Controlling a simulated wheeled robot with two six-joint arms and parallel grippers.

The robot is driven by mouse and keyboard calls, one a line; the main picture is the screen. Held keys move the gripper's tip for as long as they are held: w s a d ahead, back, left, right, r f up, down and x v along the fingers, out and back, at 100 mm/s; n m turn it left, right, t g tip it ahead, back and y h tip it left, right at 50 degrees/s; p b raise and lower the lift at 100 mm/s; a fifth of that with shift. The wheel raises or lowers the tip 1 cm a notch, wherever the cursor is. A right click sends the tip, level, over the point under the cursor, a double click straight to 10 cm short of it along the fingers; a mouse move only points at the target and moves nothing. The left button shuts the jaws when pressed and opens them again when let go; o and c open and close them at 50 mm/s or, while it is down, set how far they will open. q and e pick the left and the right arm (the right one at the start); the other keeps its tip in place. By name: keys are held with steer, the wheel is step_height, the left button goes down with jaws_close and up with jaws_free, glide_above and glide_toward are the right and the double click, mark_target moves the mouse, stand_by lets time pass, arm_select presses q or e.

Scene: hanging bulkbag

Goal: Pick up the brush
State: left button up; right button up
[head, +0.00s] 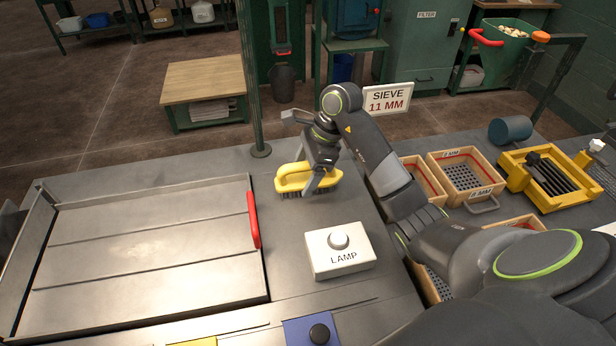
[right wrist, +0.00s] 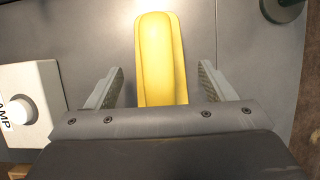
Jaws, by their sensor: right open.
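The brush is yellow with dark bristles and stands bristles down on the grey bench in the head view (head: 294,177). My right gripper (head: 316,188) is at the right part of the brush. In the right wrist view the brush's yellow handle (right wrist: 160,60) lies between the two open fingers of the right gripper (right wrist: 160,88). A gap shows on both sides, so neither finger seems to touch the handle. The gripper body hides the near end of the brush. My left gripper does not show.
A white box marked LAMP (head: 340,262) with a round knob stands close in front of the brush. A metal tray (head: 140,248) with a red handle (head: 253,220) lies to the left. A green post (head: 252,90) rises behind. Sieve boxes (head: 465,172) stand at the right.

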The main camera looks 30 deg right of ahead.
steer(key=c, duration=1.1)
steer(key=shift+r, duration=0.1)
steer(key=shift+r, duration=0.55)
step_height(320, 180, up, 9)
steer(key=p, duration=0.7)
steer(key=shift+f+p, duration=0.1)
steer(key=shift+p, duration=0.3)
